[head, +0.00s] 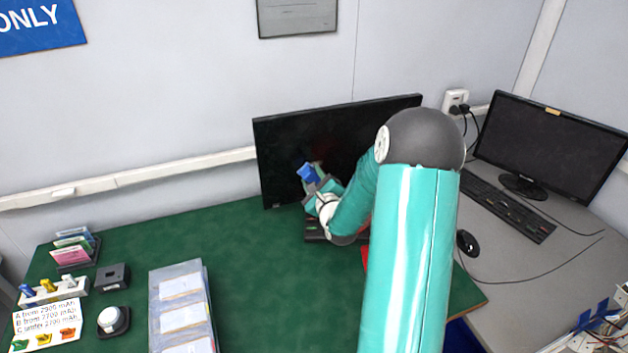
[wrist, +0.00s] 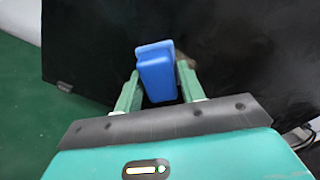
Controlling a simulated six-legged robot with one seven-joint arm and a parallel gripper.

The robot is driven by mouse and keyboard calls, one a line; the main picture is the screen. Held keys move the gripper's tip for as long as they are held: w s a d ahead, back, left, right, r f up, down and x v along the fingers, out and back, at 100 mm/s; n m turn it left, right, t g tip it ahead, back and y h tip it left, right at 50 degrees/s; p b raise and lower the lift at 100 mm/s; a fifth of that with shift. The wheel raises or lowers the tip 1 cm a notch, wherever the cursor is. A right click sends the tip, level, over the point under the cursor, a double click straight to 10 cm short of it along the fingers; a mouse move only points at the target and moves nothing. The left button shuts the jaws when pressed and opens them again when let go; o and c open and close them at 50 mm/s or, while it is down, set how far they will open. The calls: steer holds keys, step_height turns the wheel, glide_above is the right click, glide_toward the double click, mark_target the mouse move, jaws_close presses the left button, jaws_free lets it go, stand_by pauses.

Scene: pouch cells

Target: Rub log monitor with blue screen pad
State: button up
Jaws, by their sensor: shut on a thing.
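The log monitor (head: 285,140) is a wide black screen standing at the back of the green table. My gripper (head: 312,180) is in front of its lower left-centre part, and my arm covers much of its right half. The gripper is shut on the blue screen pad (head: 308,173). In the wrist view the pad (wrist: 157,70) sits between the two green fingers of my gripper (wrist: 160,92), with the dark screen (wrist: 90,45) filling the view behind it. I cannot tell whether the pad touches the screen. The monitor's stand is partly hidden by my arm.
A second monitor (head: 550,140), a keyboard (head: 505,205) and a mouse (head: 467,242) are on the grey desk at right. A tray of pouches (head: 205,285) stands at the front of the green table, with small holders (head: 113,277) to its left. The table's middle left is clear.

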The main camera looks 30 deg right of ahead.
mark_target(322, 168)
steer(key=shift+w, duration=0.15)
steer(key=shift+s+d, duration=0.3)
steer(key=shift+d, duration=0.7)
steer(key=shift+s+d, duration=0.25)
steer(key=shift+d, duration=0.7)
steer(key=shift+w, duration=0.1)
steer(key=shift+a, duration=0.1)
